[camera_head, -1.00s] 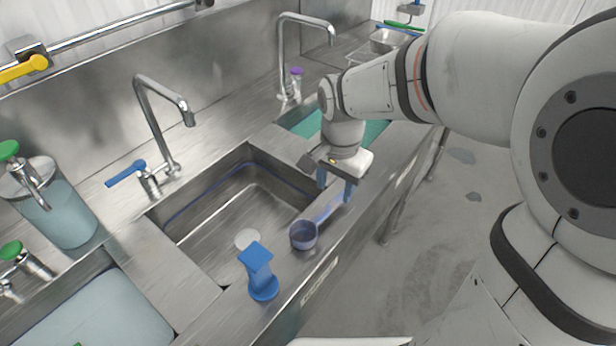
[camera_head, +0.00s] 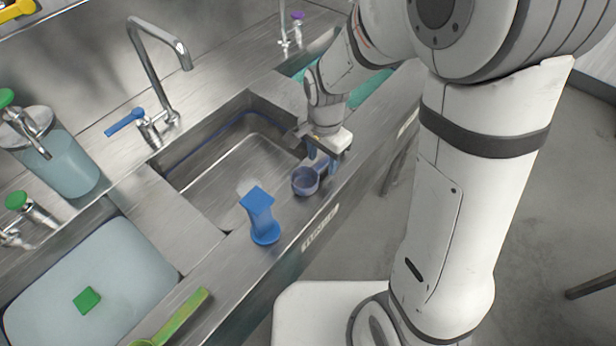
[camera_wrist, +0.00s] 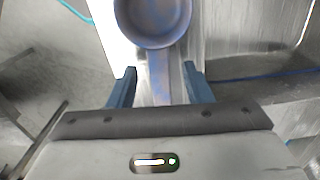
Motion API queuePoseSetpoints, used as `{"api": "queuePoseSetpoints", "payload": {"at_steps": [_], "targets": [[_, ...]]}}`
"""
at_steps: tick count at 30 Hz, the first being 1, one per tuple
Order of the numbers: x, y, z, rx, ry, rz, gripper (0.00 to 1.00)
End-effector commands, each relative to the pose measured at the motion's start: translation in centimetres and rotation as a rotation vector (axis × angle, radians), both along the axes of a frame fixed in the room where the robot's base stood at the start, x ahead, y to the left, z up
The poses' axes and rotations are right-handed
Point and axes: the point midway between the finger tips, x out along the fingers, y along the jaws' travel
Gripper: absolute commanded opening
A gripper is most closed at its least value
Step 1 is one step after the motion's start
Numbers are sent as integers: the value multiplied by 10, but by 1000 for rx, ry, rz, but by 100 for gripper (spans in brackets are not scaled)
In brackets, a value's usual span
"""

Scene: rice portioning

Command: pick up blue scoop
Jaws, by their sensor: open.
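The blue scoop (camera_head: 305,181) rests on the front rim of the steel sink counter, its round cup toward the left and its handle running up and right under my gripper. My gripper (camera_head: 322,162) is open, pointing down over the handle. In the wrist view the scoop's cup (camera_wrist: 153,22) shows at the top, and its handle (camera_wrist: 159,75) runs down between the two blue fingers of my gripper (camera_wrist: 160,85). Gaps show on both sides of the handle. The lower end of the handle is hidden behind the gripper body.
An empty sink basin (camera_head: 225,180) lies behind. A water-filled basin (camera_head: 130,262) with a green block (camera_head: 87,300) and a green-handled tool (camera_head: 182,314) are at lower left. A faucet (camera_head: 150,75) rises behind.

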Motion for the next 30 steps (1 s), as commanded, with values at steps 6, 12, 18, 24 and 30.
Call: {"api": "queuePoseSetpoints", "payload": {"at_steps": [6, 12, 18, 24, 30], "targets": [[0, 0, 0, 1, -1, -1, 38], [0, 0, 1, 1, -1, -1, 22], [0, -1, 1, 0, -1, -1, 5], [1, -1, 1, 0, -1, -2, 0], [1, -1, 6, 2, -4, -2, 0]]}}
